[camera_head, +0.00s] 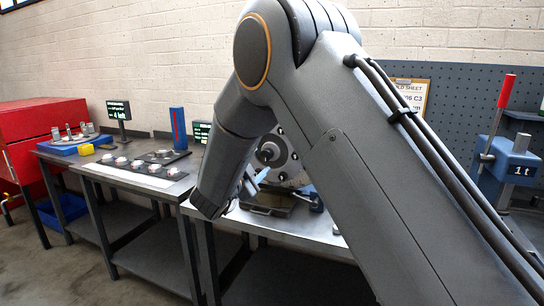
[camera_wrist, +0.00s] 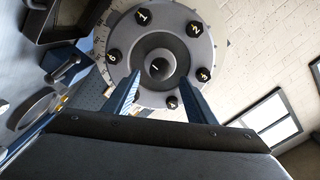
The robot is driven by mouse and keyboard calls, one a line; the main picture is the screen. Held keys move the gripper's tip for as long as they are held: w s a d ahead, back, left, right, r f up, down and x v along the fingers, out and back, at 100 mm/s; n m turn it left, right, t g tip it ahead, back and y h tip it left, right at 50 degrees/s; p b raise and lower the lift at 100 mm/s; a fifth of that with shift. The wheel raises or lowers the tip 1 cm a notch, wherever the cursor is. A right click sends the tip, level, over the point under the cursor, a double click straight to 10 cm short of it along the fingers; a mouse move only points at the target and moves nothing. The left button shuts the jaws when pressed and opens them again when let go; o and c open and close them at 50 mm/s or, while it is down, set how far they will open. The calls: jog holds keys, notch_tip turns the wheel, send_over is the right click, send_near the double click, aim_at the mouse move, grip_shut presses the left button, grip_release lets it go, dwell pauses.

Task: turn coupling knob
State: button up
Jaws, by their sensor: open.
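A grey round rotor face (camera_wrist: 183,19) with several numbered black spots fills the upper middle of the wrist view. A dark round knob or hub (camera_wrist: 160,66) with a hollow centre stands at its middle. My gripper (camera_wrist: 160,92) is open, its two blue fingers below and to either side of the hub. I cannot tell whether they touch anything. In the head view, the hub (camera_head: 268,153) shows on the machine, beside my arm. My gripper (camera_head: 258,177) is mostly hidden behind my wrist there; a pale blue finger shows just below the hub.
A red cabinet (camera_head: 40,117) stands far left. A blue press marked 1 t (camera_head: 521,168) stands at right.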

aim_at(266, 156)
jog(key=shift+p+x, duration=0.55)
jog(key=shift+x, duration=2.35)
jog(key=shift+c, duration=0.4)
